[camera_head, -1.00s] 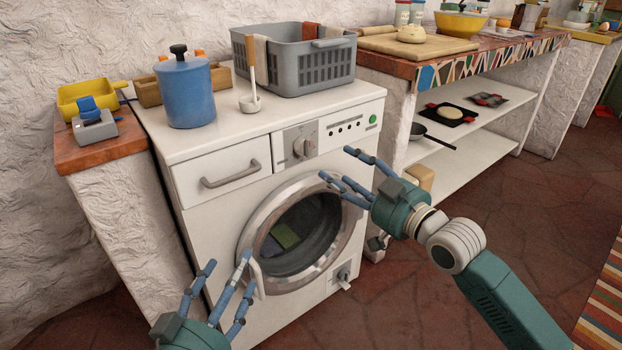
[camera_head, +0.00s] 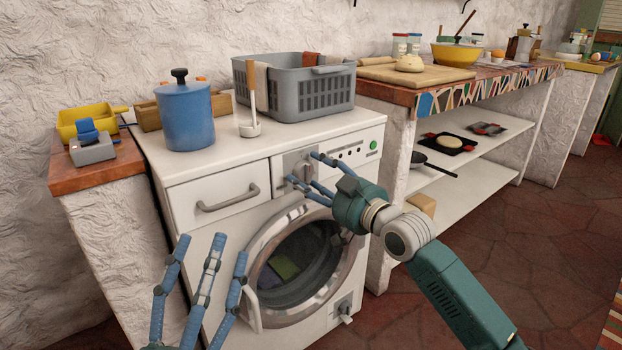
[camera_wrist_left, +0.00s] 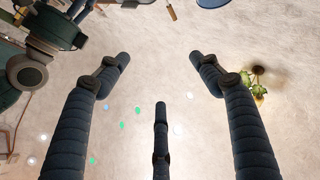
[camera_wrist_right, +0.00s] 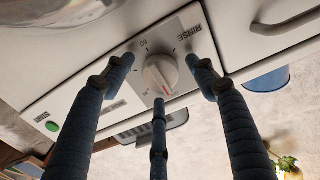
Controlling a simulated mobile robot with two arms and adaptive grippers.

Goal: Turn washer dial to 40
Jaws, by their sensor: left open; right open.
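The white washer (camera_head: 330,118) stands against the wall with its round door closed. Its grey dial (camera_head: 296,166) is on the front panel and partly hidden behind my right fingers in the head view. In the right wrist view the dial (camera_wrist_right: 160,72) has a red mark, with RINSE and small numbers printed around it; not all numbers are legible. My right gripper (camera_head: 304,174) is open, its three fingers pointing at the dial and spread around it; contact cannot be told. My left gripper (camera_head: 212,246) is open and empty, fingers up, in front of the washer's left side.
A drawer handle (camera_head: 228,199) sits left of the dial, and the door (camera_head: 300,262) is below. On top stand a blue canister (camera_head: 186,118), a ladle (camera_head: 250,126) and a grey basket (camera_head: 312,92). A shelved counter (camera_head: 455,172) is at the right.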

